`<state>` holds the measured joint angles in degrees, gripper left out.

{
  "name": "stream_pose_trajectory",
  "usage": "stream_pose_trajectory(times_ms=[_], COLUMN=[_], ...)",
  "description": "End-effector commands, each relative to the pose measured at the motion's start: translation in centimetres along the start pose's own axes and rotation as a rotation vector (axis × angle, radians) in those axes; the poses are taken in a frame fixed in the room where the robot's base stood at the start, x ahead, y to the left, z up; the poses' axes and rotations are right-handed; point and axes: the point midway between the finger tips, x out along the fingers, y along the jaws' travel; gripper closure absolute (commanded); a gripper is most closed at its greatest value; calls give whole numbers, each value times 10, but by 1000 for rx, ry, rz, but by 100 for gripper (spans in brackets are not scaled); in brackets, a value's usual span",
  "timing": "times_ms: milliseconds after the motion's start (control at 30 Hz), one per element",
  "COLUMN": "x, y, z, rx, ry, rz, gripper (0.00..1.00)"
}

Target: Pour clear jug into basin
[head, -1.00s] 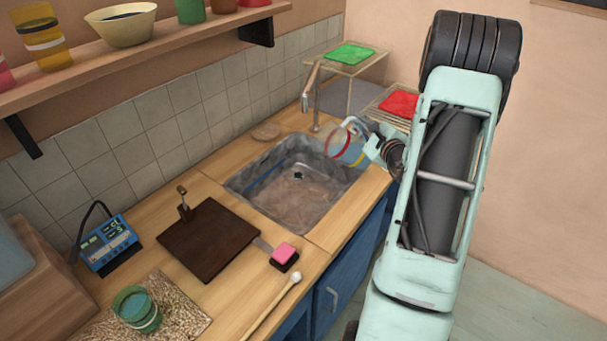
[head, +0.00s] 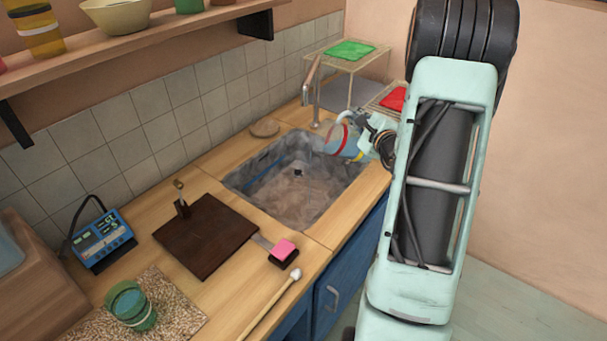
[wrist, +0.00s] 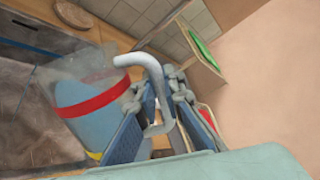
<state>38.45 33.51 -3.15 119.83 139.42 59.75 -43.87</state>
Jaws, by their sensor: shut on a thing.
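The clear jug (head: 338,140) has a red band and a yellow mark, and bluish liquid shows inside. It is tilted, with its mouth toward the left, over the right side of the stone basin (head: 240,187). My gripper (head: 372,138) is shut on the jug's handle. In the wrist view the jug (wrist: 88,105) lies left of my gripper (wrist: 155,105), and its pale curved handle runs between the fingers. The basin also shows in the wrist view (wrist: 30,110). I cannot tell whether liquid is leaving the mouth.
A tap (head: 312,85) rises behind the basin near the jug. Wire racks with a green cloth (head: 350,50) and a red cloth (head: 393,98) stand behind. A dark board (head: 205,236), a pink sponge (head: 283,249) and a mallet (head: 270,307) lie in front.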

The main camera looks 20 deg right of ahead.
Motion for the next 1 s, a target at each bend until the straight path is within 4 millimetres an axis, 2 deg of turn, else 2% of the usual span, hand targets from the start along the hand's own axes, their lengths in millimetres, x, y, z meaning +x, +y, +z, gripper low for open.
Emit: stream_pose_trajectory(times_ms=[1000], x=[2], y=[4], z=[11], rx=[-100], ry=[18], rz=[-3], gripper=[100])
